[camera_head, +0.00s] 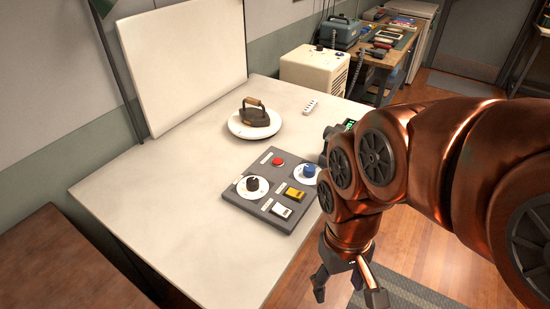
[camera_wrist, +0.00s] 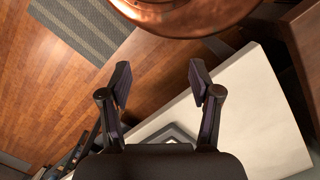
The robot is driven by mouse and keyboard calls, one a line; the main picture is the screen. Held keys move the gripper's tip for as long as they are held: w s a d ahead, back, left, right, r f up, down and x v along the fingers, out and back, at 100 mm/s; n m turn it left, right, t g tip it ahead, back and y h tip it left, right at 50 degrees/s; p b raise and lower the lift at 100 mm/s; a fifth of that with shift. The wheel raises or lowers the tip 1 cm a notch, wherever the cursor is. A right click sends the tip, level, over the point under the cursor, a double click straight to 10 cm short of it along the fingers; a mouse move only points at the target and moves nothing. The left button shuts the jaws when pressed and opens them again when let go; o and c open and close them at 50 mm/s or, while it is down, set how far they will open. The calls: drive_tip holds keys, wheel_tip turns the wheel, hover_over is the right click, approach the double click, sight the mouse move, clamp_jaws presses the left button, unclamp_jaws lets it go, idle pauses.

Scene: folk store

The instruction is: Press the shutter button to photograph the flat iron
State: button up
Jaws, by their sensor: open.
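The flat iron (camera_head: 255,113), dark with a wooden handle, stands on a round white turntable (camera_head: 240,130) on the pale table. A dark control panel (camera_head: 240,198) lies nearer. It carries a red button (camera_head: 278,161), a black knob (camera_head: 253,184), a blue knob (camera_head: 308,170), a yellow switch (camera_head: 294,193) and a white switch (camera_head: 282,210). Which control is the shutter is too small to read. My gripper (camera_head: 348,294) is open and empty, beyond the table's right edge, apart from the panel. In the wrist view its two fingers (camera_wrist: 160,88) stand wide apart with nothing between them.
A white backdrop board (camera_head: 185,60) stands behind the iron. A small white block (camera_head: 310,107) lies to its right. A device with a green screen (camera_head: 348,125) is partly hidden by my arm. A cream heater (camera_head: 313,70) stands behind. The table's left front is clear.

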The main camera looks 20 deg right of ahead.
clamp_jaws()
idle(0.4)
idle(1.2)
